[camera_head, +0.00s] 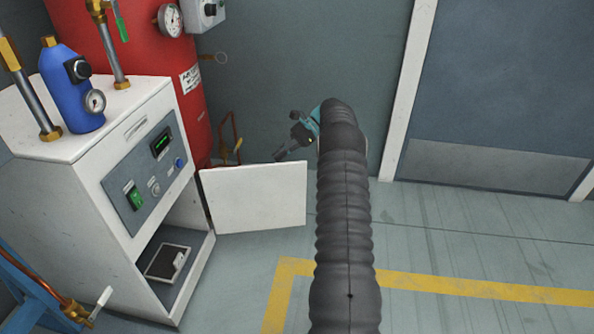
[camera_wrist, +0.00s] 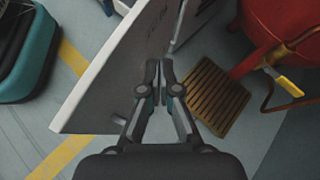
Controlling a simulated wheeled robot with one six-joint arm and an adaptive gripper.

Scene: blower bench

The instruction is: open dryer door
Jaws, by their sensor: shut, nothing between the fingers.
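The dryer (camera_head: 110,185) is a white cabinet at the left of the head view, with a control panel and an open lower compartment. Its white door (camera_head: 254,198) stands swung wide open to the right, and the compartment interior shows. My gripper (camera_head: 281,156) is above and behind the door's top edge in the head view, partly hidden by my arm. In the wrist view my gripper (camera_wrist: 159,66) is shut and empty, its fingertips close beside the door panel (camera_wrist: 125,75). I cannot tell whether they touch it.
A red tank (camera_head: 150,50) stands behind the dryer, with copper pipes and a yellow-handled valve (camera_wrist: 288,82) low beside it. A brown floor grate (camera_wrist: 212,95) lies near my gripper. The floor right of the door is clear, with yellow tape (camera_head: 450,288). A grey door (camera_head: 500,90) is at the back right.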

